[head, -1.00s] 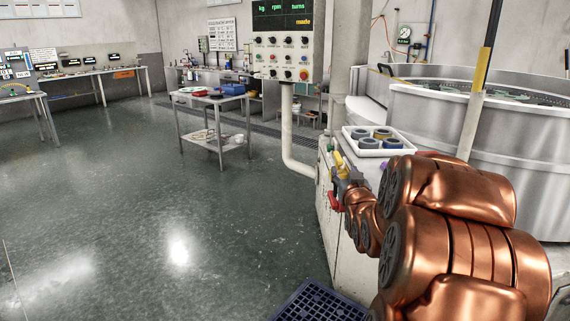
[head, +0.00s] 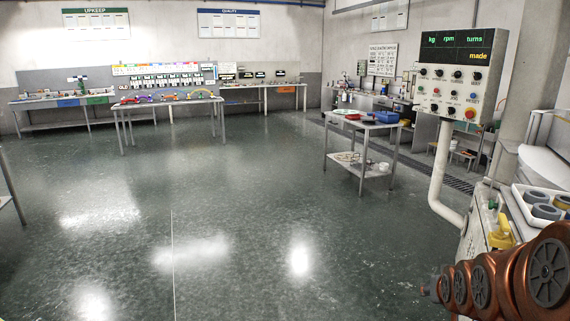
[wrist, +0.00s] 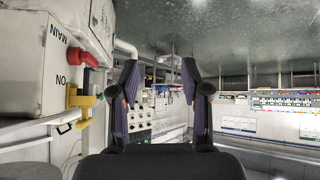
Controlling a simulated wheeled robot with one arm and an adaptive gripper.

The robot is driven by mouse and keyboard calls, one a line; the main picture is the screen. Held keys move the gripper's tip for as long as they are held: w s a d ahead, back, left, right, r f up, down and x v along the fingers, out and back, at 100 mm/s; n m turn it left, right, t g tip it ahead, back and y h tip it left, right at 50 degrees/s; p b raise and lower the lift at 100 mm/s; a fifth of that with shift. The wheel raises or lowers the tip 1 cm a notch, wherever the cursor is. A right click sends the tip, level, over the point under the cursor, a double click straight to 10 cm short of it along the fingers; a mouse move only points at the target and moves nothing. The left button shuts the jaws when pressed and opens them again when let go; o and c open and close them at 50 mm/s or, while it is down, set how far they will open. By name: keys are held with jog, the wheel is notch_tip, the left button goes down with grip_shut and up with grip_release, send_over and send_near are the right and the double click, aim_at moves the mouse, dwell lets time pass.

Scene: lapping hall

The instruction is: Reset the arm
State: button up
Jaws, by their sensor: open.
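My gripper (wrist: 160,88) shows in the wrist view with its two dark fingers apart and nothing between them. In the head view my copper arm reaches in from the lower right corner, and the gripper's shape is hard to make out there. To the left of the fingers in the wrist view stands a pale switch box (wrist: 48,70) marked MAIN and ON. It carries a red handle (wrist: 80,58) and a yellow piece (wrist: 82,98); both are clear of the fingers.
A control panel (head: 455,85) on a pale post stands at the right. A white tray (head: 520,212) with grey rings sits near my arm. A small steel trolley (head: 345,158) stands mid-right, and benches line the back wall. The floor (head: 230,220) in the middle is clear.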

jog(key=s+a+n+g+y+p, duration=0.1)
jog(key=s+a+n+g+p, duration=0.1)
jog(key=s+a+g, duration=0.3)
jog(key=s+a+r+n+g+y+p, duration=0.1)
jog(key=s+a+g, duration=0.4)
jog(key=s+a, duration=0.9)
jog(key=s+y+p, duration=0.1)
jog(key=s, duration=0.7)
jog(key=shift+a+r+n+y, duration=0.25)
jog(key=shift+n+y, duration=0.05)
jog(key=shift+n, duration=0.1)
jog(key=shift+c, duration=0.5)
